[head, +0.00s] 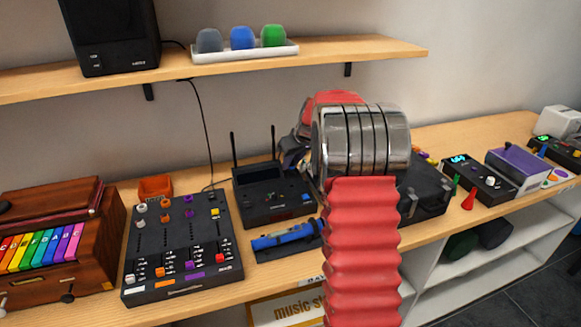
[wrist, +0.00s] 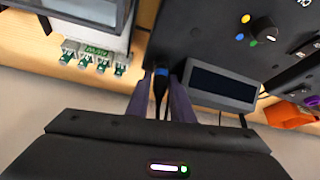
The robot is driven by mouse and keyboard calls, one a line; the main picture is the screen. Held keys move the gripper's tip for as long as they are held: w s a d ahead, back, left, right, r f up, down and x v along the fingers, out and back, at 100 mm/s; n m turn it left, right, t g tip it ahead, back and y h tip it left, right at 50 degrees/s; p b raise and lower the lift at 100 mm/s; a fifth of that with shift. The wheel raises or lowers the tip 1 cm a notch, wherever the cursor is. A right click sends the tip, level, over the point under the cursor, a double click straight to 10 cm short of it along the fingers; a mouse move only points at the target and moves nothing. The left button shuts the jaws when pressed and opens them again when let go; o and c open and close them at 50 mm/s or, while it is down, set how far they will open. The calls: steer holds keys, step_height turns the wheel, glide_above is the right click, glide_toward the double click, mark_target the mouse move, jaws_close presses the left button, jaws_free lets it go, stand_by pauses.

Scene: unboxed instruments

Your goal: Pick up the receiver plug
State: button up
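In the wrist view, my gripper (wrist: 161,78) has its two grey-purple fingers on either side of a slim black plug (wrist: 159,88) with a blue part near its tip. The fingers look slightly apart from the plug, with narrow gaps on each side. The plug stands close to the edge of a black device (wrist: 215,28) with a knob and coloured dots. In the head view, the black receiver (head: 262,208) with two antennas stands on the bench. My red sleeved arm and metal wrist hide my fingertips and the plug there.
A black mixer (head: 172,277) and an orange bin (head: 155,187) stand left of the receiver. A blue item (head: 285,238) lies before it. The wrist view shows a grey display (wrist: 222,88) beside the right finger and green connectors (wrist: 97,52) at left. A shelf (head: 370,49) hangs above.

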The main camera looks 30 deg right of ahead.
steer(key=shift+c, duration=0.4)
jaws_close()
step_height(320, 180, up, 10)
stand_by(0.7)
stand_by(0.4)
